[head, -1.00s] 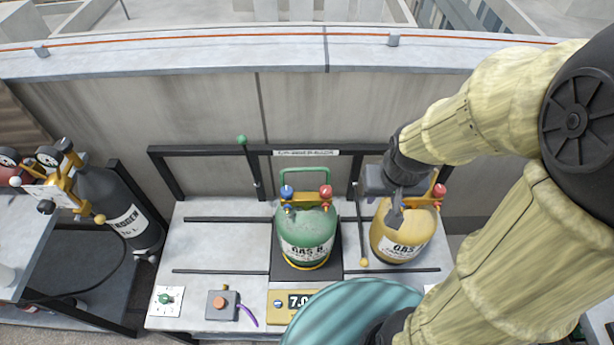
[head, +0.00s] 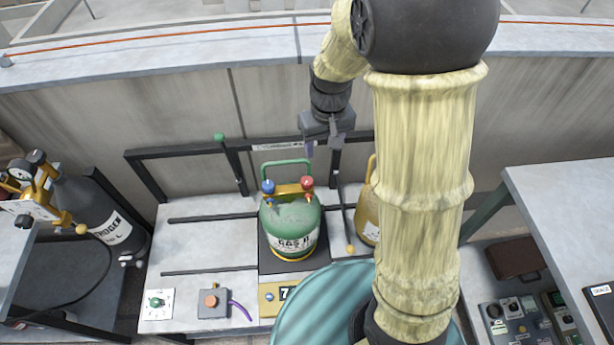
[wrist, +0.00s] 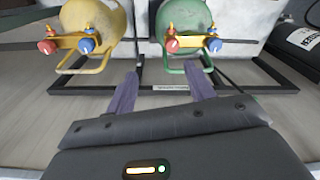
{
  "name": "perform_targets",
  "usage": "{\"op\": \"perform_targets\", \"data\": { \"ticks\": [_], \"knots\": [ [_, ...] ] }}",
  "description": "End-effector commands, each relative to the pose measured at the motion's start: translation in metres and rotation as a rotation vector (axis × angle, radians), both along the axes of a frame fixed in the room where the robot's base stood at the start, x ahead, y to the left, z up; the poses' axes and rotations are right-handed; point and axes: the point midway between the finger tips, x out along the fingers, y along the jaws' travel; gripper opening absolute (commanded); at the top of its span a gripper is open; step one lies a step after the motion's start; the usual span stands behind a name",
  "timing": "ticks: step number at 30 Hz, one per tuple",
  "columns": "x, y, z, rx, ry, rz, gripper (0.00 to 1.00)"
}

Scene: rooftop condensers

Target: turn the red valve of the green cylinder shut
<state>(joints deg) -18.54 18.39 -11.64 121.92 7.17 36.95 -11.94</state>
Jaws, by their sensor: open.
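The green cylinder (head: 290,228) stands upright on the scale on the bench, labelled as a gas cylinder. It has a red valve (head: 307,183) on the right and a blue valve (head: 268,187) on the left. In the wrist view the green cylinder (wrist: 186,18) is upside down, with its red valve (wrist: 172,46) left of its blue valve (wrist: 215,45). My gripper (head: 323,148) is open and empty, above and behind the cylinder's top, a little right of the red valve. Its two fingers (wrist: 162,90) show apart in the wrist view, touching nothing.
The yellow cylinder (wrist: 98,20) stands beside the green one, mostly hidden behind my arm in the head view. A black rail (head: 185,152) runs along the bench back, before the parapet wall (head: 110,125). A dark nitrogen cylinder (head: 95,210) stands at left.

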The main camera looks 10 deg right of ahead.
Motion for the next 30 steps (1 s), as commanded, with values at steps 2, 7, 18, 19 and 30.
{"op": "perform_targets", "data": {
  "ticks": [2,7,18,19,30],
  "knots": [
    [0.018,0.019,-0.003,-0.013,0.029,0.057,0.53],
    [0.032,0.035,-0.005,-0.022,0.056,0.111,0.53],
    [0.032,0.037,-0.007,-0.023,0.056,0.114,0.53],
    [0.032,0.037,-0.009,-0.023,0.056,0.114,0.53],
    [0.031,0.036,-0.059,-0.023,0.059,0.112,0.53]
  ]
}}
